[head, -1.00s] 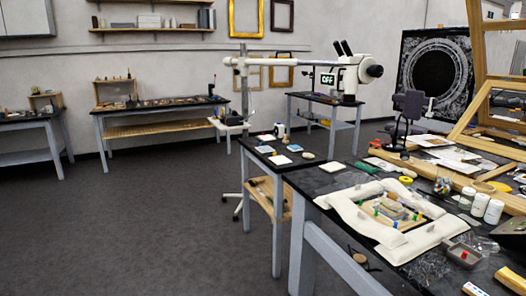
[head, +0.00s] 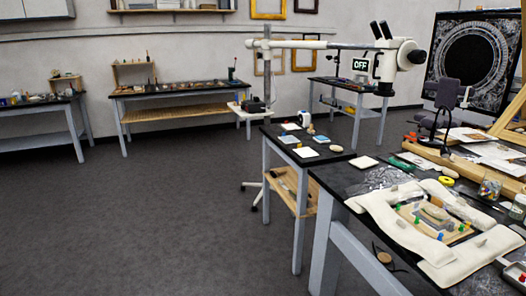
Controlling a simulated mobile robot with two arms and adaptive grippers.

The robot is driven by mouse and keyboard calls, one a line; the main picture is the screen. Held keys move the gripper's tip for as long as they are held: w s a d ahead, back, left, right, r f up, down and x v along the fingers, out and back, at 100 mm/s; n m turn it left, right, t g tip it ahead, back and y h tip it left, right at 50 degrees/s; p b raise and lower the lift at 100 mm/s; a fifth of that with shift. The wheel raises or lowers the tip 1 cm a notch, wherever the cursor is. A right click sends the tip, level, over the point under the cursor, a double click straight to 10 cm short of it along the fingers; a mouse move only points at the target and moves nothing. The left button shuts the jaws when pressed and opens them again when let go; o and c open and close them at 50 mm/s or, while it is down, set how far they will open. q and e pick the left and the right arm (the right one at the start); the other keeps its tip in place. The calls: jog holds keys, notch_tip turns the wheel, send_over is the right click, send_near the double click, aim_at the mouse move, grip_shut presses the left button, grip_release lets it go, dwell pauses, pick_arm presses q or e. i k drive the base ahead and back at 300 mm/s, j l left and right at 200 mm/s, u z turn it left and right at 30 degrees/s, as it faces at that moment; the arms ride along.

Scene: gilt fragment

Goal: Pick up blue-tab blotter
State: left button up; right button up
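Several small pale square pads lie on the dark top of the small side table (head: 275,130). The one at the right of the group (head: 321,139) looks bluish and may be the blue-tab blotter, but it is too small to be sure. Other pale pads lie at the table's back left (head: 289,139) and front middle (head: 306,152). Neither of my grippers is in view.
The main workbench (head: 336,177) at right holds cream padded bolsters (head: 400,218) around a fragment, jars and tools. Open grey floor (head: 170,210) lies at left and in front.

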aim_at(287, 139)
jog(key=i+u, duration=0.25)
jog(key=i, duration=1.85)
